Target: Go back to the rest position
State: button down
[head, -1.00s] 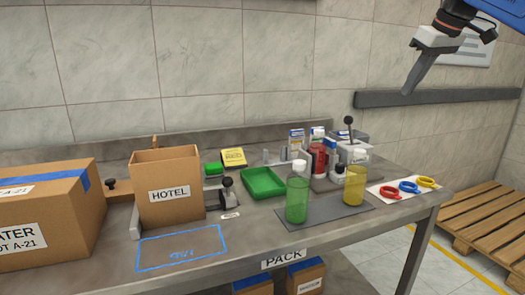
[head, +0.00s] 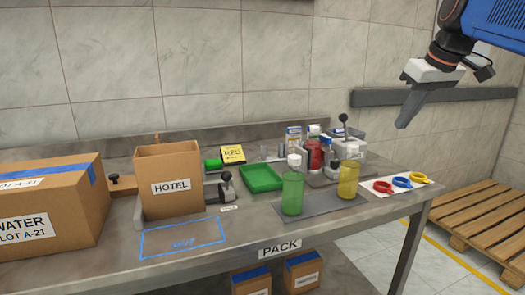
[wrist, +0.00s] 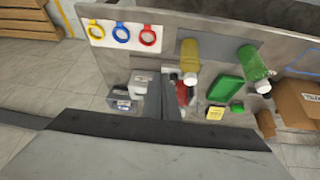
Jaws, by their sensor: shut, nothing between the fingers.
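My gripper (head: 408,117) is shut and empty. It hangs in the air at the upper right of the head view, above the right end of the table and clear of everything on it. In the wrist view its shut fingers (wrist: 161,100) point down over the bench from high above. The table (head: 330,228) carries a green bottle (head: 292,192) and a yellow bottle (head: 348,180), both upright with white caps, on a dark grey mat (head: 321,205).
Red, blue and yellow rings (head: 402,182) lie on a white card at the table's right end. A lever device (head: 343,140), red bottle (head: 314,155), green tray (head: 261,178) and HOTEL box (head: 169,185) stand on the table. A wall rail (head: 450,96) runs behind my gripper.

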jog(key=s+a+f+m, duration=0.1)
jog(key=s+a+f, duration=0.1)
jog(key=s+f, duration=0.6)
jog(key=s+a+f+m, duration=0.1)
jog(key=s+a+f, duration=0.1)
jog(key=s+f, duration=0.6)
jog(key=s+a+f+m+h, duration=0.1)
jog(key=s+f, duration=0.7)
jog(key=f, duration=0.9)
jog(key=shift+a+f+g, duration=0.3)
jog(key=shift+a+f, duration=0.1)
jog(key=shift+a, duration=0.05)
